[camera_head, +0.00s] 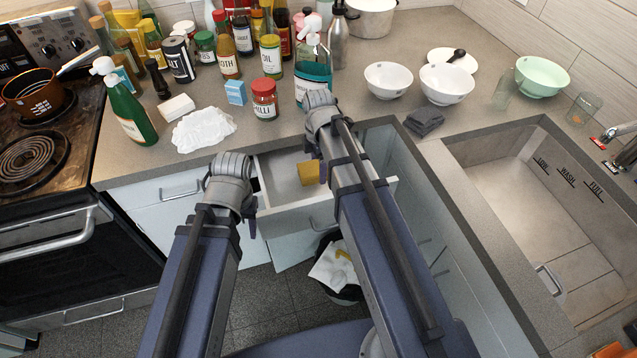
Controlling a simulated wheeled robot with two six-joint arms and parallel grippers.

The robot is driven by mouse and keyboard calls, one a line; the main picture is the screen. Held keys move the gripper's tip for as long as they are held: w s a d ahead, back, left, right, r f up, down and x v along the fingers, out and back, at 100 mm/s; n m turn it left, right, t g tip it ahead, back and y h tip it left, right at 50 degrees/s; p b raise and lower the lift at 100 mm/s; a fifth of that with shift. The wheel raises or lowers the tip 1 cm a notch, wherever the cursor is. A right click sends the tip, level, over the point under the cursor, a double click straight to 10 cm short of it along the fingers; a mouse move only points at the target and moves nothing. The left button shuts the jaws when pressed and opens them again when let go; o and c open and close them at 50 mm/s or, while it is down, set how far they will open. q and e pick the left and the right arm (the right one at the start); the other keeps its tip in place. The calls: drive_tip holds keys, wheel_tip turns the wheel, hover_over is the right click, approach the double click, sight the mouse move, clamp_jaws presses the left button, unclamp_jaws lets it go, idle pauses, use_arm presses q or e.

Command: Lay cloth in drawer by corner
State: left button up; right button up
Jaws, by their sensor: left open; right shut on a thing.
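The open drawer (276,174) is pulled out below the counter's front edge, and its pale inside shows. A small yellow cloth (308,173) is over the drawer, at my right gripper (321,168), which is shut on it. Whether the cloth touches the drawer floor I cannot tell. My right forearm hides part of the drawer's right side. My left gripper (255,207) is open and empty at the drawer's left front corner, partly hidden by its own wrist.
A dark grey folded cloth (424,121) and white bowls (446,83) are on the counter right of the drawer. Bottles, a red-lidded jar (264,99) and a crumpled white thing (203,130) stand behind and left. A bin (337,270) is below; the sink (540,200) is right.

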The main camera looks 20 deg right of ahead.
drive_tip(key=shift+f, duration=0.2)
wheel_tip(320, 180, down, 4)
drive_tip(key=b, duration=0.3)
drive_tip(key=shift+b, duration=0.35)
drive_tip(key=shift+r, duration=0.15)
drive_tip(key=o, duration=1.1)
drive_tip(key=shift+c, duration=0.2)
